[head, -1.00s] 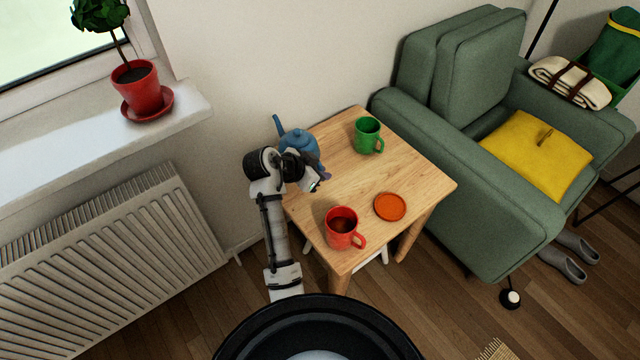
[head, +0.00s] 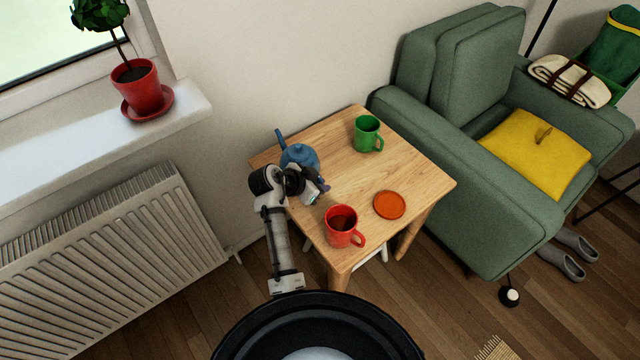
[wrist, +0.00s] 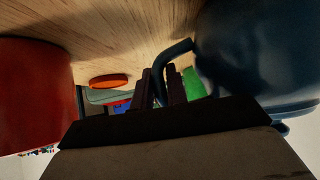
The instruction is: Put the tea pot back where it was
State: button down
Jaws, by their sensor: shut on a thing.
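The blue tea pot (head: 300,155) is at the left back part of the wooden table, partly hidden behind my arm in the head view. Its round body (wrist: 262,50) fills the right of the wrist view. My gripper (head: 320,187) is on the near side of the tea pot. In the wrist view my gripper (wrist: 160,88) is shut on the tea pot's curved handle (wrist: 176,50). I cannot tell whether the tea pot's base touches the table top (head: 345,178).
A red mug (head: 338,232) of dark drink stands near the front edge, close to my gripper. An orange coaster (head: 389,205) lies right of it. A green mug (head: 366,128) stands at the back. The table's middle is clear. A green armchair (head: 455,190) borders the right side.

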jog(key=c, duration=1.4)
grip_release()
jog(key=shift+r, duration=0.1)
jog(key=b+v, duration=0.1)
jog(key=v, duration=1.1)
